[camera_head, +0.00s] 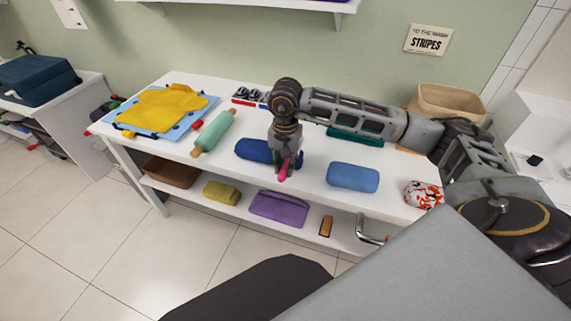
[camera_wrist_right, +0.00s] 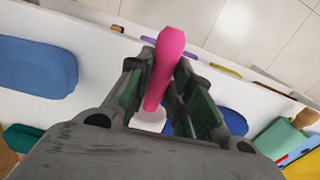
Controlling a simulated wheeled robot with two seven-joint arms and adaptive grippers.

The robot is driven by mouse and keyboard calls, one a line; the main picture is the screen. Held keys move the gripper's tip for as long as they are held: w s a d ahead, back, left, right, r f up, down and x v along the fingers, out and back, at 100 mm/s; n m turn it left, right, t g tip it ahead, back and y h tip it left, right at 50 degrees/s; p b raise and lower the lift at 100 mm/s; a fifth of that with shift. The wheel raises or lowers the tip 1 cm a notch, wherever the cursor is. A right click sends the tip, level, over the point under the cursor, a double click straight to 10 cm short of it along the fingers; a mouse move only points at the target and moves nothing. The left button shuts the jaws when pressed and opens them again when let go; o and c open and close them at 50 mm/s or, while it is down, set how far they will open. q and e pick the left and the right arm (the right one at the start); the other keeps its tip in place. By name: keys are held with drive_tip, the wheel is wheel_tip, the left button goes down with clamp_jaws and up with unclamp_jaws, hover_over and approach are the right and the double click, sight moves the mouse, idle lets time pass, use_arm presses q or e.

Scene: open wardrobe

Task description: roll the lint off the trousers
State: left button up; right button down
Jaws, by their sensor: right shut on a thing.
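My right gripper (camera_head: 287,163) is shut on a bright pink handle (camera_head: 284,172), which looks like the lint roller's; the handle also shows in the right wrist view (camera_wrist_right: 166,60). A pale roll end (camera_wrist_right: 150,121) shows between the fingers. The gripper is over the white table's front part, in front of a folded dark blue cloth (camera_head: 252,150), partly hidden by it. A folded lighter blue cloth (camera_head: 353,177) lies to the right. I cannot tell for sure which cloth is the trousers, and no lint can be made out. My left gripper is not in view.
On the table (camera_head: 313,182), a green rolling pin (camera_head: 214,132) and a yellow cloth (camera_head: 160,108) on a blue board lie left. A teal cloth (camera_head: 355,135) and a basket (camera_head: 447,103) are behind my right arm. The lower shelf holds a purple cloth (camera_head: 279,208).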

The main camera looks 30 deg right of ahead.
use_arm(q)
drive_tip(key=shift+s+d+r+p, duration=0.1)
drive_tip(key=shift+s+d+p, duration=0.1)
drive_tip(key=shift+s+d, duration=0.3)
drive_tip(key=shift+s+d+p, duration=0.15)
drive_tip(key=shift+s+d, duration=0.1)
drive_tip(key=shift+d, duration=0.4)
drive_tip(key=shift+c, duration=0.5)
use_arm(e)
drive_tip(key=shift+r, duration=0.5)
drive_tip(key=shift+r+p, duration=0.5)
drive_tip(key=shift+r, duration=0.6)
drive_tip(key=shift+a+r+p, duration=0.1)
drive_tip(key=shift+r+p, duration=0.55)
drive_tip(key=shift+r, duration=0.7)
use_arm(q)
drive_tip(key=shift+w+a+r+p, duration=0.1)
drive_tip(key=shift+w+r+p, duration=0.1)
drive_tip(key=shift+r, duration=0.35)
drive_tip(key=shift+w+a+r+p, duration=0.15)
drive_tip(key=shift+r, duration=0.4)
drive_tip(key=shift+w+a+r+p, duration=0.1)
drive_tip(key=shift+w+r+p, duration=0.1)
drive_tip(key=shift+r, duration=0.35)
use_arm(e)
drive_tip(key=shift+r, duration=1.1)
